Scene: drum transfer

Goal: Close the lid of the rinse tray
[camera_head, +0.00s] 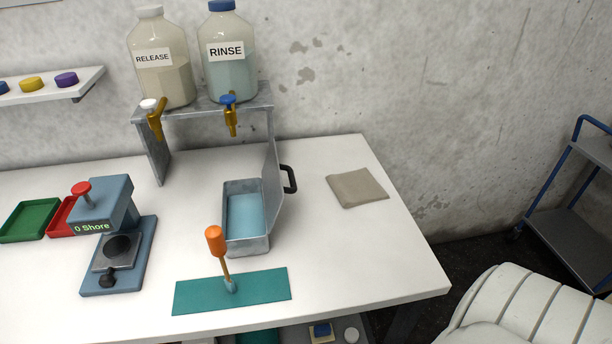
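The rinse tray (246,244) is a grey metal box on the white table, with light blue liquid inside. Its lid (273,180) stands open, roughly upright along the tray's right side. A black handle (290,179) sticks out to the right from the lid's outer face. Neither of my grippers shows in this view.
Behind the tray, a metal stand (195,112) holds the RELEASE bottle (160,75) and RINSE bottle (231,70). An orange-handled tool (216,241) stands on a teal mat (190,297) in front. A Shore tester (128,245) is left; a folded cloth (357,187) right.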

